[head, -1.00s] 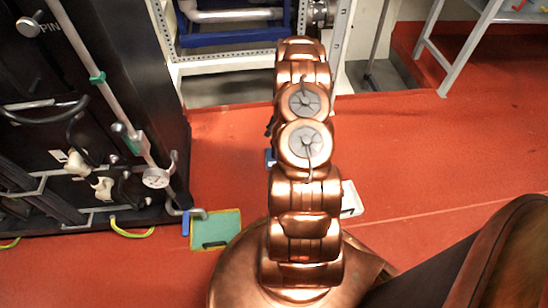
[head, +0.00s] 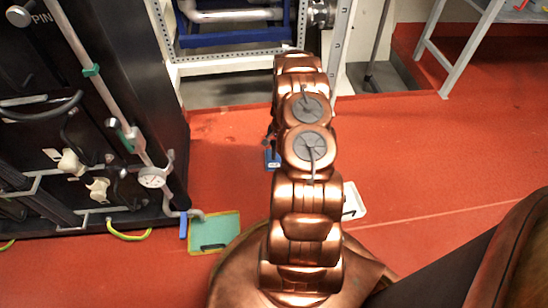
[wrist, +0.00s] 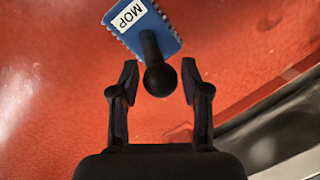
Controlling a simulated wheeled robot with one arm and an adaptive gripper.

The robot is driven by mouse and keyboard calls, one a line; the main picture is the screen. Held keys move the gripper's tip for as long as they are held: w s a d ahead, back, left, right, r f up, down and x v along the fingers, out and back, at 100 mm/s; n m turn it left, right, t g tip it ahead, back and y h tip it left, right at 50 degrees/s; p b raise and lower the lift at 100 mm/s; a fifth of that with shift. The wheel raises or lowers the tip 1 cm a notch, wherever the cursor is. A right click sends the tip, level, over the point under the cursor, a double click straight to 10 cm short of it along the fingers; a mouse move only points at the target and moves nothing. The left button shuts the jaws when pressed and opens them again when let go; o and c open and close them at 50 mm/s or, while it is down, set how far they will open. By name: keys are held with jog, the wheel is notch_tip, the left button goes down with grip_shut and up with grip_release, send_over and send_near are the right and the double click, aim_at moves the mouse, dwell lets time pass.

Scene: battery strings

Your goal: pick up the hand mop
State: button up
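The hand mop (wrist: 112,22) shows at the top of the wrist view. It has a blue head with white edging, a white "MOP" label and a black handle with a round knob. My gripper (wrist: 159,70) is open, and its two dark fingers stand to either side of the knob with gaps on both sides. In the wrist view the mop's head lies beyond the fingertips. In the head view a small blue part, likely the mop (head: 272,160), peeks out left of my arm. My arm hides the rest of it and most of the gripper.
A teal tray (head: 230,222) lies on the red floor (head: 420,160) to the left, beside a dark cabinet (head: 150,100) with pipes and a gauge. A white item (head: 354,201) shows right of my arm. A white rack with blue parts stands behind. Floor to the right is clear.

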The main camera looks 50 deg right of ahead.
grip_shut()
dwell(0.4)
jog(key=shift+r, duration=0.25)
notch_tip(320, 180, up, 4)
jog(key=shift+a+f+p, duration=0.1)
jog(key=shift+f+p, duration=0.05)
jog(key=shift+p, duration=1.05)
jog(key=s+a+p, duration=0.2)
jog(key=s+a, duration=0.8)
jog(key=a, duration=0.1)
jog(key=shift+s+a+r+p, duration=0.25)
jog(key=shift+a+r+p, duration=0.05)
jog(key=shift+a+r, duration=0.1)
